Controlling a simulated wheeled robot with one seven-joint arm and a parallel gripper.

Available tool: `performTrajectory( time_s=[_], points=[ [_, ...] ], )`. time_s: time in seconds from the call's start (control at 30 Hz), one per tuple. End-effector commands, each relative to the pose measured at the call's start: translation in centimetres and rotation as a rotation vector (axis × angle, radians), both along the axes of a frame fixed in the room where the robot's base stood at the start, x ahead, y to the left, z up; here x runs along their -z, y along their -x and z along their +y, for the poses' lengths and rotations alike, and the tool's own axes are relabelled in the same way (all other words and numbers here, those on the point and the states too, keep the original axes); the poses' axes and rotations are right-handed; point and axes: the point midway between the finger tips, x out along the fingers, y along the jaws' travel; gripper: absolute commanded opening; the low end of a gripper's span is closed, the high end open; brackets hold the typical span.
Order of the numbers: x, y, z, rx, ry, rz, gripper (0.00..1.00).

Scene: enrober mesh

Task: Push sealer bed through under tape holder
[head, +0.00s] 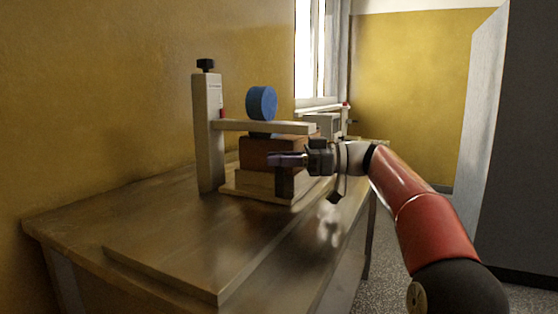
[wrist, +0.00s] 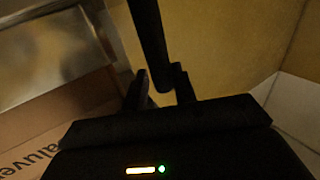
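The tape holder is a pale upright post (head: 208,135) with a horizontal arm (head: 262,127) and a blue tape disc (head: 262,103) on top. Beneath the arm, a brown box (head: 262,152) sits on the pale wooden sealer bed (head: 250,184). The box's printed side (wrist: 55,140) shows in the wrist view. My gripper (head: 288,165) is at the right front of the box and bed. In the wrist view a dark bar (wrist: 150,35) lies between my fingers (wrist: 160,88). Whether they clamp it is too dark to tell.
The wooden table (head: 170,225) is clear in front of the bed, with a raised board along it. A yellow wall stands close on the left. A grey machine (head: 325,123) is behind, and a tall dark cabinet (head: 520,150) is at the right.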

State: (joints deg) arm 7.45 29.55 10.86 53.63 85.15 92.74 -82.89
Motion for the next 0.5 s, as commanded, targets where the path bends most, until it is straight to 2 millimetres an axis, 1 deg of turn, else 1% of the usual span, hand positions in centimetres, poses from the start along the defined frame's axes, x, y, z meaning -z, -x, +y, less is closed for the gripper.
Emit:
performTrajectory(
  time_s=[0.27,0.37,0.5],
  points=[
    [0.1,-0.1,-0.2,0.001,0.002,0.002,0.27],
    [0.2,-0.2,-1.1,0.003,0.002,0.003,0.27],
    [0.2,-0.4,-3.5,0.005,0.002,0.002,0.27]
  ],
)
